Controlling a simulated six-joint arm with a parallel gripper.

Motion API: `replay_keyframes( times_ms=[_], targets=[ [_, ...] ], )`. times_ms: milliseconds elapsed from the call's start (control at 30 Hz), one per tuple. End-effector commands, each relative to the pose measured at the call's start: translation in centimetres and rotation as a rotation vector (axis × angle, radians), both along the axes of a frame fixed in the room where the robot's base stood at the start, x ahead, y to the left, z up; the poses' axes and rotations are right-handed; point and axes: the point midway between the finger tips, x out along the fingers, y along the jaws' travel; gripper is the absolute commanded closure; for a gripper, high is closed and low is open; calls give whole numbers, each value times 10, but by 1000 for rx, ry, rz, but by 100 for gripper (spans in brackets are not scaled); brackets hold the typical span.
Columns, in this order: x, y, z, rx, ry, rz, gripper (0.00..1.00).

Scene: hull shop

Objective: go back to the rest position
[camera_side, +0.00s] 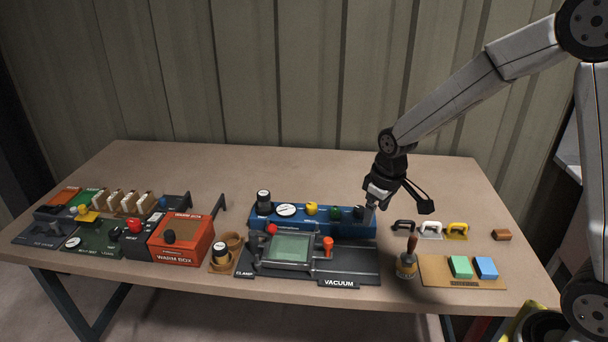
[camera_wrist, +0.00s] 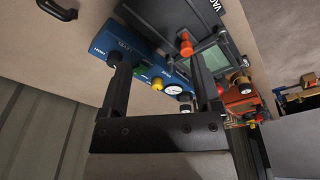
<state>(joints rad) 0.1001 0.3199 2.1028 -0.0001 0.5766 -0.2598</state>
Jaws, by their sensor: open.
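My gripper (camera_side: 371,204) is at the right end of the blue panel (camera_side: 300,222) in the side view, pointing down with its fingertips beside or over the panel's end knob. In the wrist view my gripper (camera_wrist: 157,68) has its two fingers spread wide, with nothing held between them. One finger overlaps the black knob (camera_wrist: 114,59) at the panel's end; I cannot tell whether they touch. A yellow knob (camera_wrist: 157,84) and a white dial (camera_wrist: 173,90) show between the fingers. My arm reaches in from the upper right.
The vacuum fixture (camera_side: 345,264) stands in front of the blue panel. The orange warm box (camera_side: 180,240) is left. The table behind the panel is clear.

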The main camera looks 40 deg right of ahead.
Motion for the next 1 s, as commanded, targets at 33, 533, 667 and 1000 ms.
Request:
replay_keyframes(
  times_ms=[33,533,667,1000],
  targets=[
    [-13,6,2,3,-11,-15,19],
    [-111,39,-3,41,-88,-147,19],
    [-116,40,-4,44,-91,-156,19],
    [-116,40,-4,44,-91,-156,19]
  ],
)
